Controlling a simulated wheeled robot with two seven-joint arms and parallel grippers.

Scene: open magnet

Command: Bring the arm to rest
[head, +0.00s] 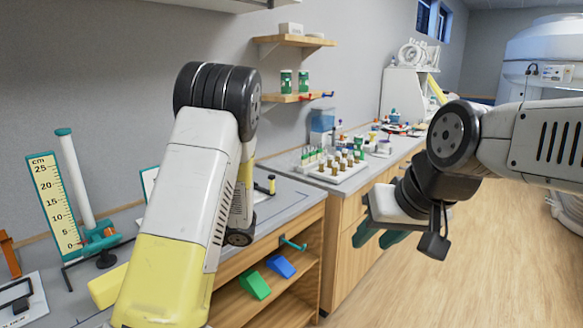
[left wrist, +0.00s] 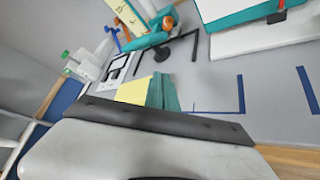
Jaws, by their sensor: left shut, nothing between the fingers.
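My left arm (head: 185,190) reaches over the bench in the head view and hides its own gripper there. In the left wrist view the teal fingers of my left gripper (left wrist: 163,93) are together and empty, above the grey bench top. My right arm (head: 500,135) comes in from the right. My right gripper (head: 379,238) hangs over the floor beside the wooden cabinet, clear of the furniture, with its two teal fingers apart and nothing seen between them.
A yellow centimetre scale (head: 54,205) and a white tube on a teal stand (head: 100,238) stand at the left. A vial tray (head: 335,172) sits farther back. Green (head: 254,285) and blue (head: 281,266) blocks lie on the shelf below. The floor (head: 460,260) at right is clear.

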